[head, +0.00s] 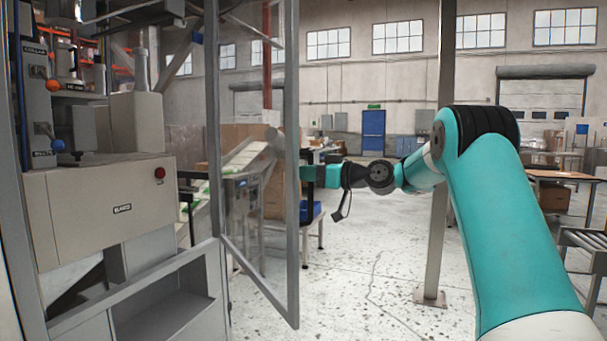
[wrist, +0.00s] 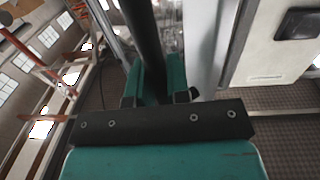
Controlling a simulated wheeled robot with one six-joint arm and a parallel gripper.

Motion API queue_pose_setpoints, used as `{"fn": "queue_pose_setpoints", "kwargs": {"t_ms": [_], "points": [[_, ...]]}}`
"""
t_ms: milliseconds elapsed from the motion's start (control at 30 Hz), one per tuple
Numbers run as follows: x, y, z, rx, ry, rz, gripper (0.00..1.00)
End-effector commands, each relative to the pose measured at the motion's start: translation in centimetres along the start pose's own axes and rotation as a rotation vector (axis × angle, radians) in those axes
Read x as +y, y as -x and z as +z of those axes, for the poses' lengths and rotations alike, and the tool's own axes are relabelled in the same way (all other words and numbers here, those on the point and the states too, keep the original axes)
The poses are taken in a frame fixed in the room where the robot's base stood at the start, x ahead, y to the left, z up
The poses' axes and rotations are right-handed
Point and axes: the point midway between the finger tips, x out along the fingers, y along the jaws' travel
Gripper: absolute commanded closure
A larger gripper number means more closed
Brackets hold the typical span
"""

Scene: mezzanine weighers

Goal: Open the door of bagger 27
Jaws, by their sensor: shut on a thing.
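The door (head: 292,230) is a grey metal frame with a clear panel. It stands swung out from the grey and beige bagger (head: 100,215), whose inside shows at left in the head view. No number 27 is readable. My gripper (head: 307,175) is at the door's free edge, partly hidden behind the frame. In the wrist view my gripper (wrist: 158,88) has its teal fingers shut on a long dark bar, the door handle (wrist: 143,35).
A grey post (head: 436,220) stands on the floor beside my arm. Behind the door are cardboard boxes (head: 220,140) and a blue bin (head: 310,212). A roller conveyor (head: 585,245) and a table (head: 560,175) are at right. The speckled floor between is clear.

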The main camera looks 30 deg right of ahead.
Motion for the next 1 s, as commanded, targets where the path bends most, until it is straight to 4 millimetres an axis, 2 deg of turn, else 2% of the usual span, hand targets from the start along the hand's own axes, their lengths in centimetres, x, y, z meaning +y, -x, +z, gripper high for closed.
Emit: {"fn": "queue_pose_setpoints", "kwargs": {"t_ms": [567,600,667,1000], "points": [[0.06,0.01,0.48,-0.010,-0.002,-0.025,1.00],[0.04,-0.01,0.50,-0.010,-0.003,-0.026,0.74],[0.04,-0.03,0.48,-0.010,-0.002,-0.026,0.60],[0.03,-0.05,0.31,-0.006,0.000,-0.026,0.59]]}}
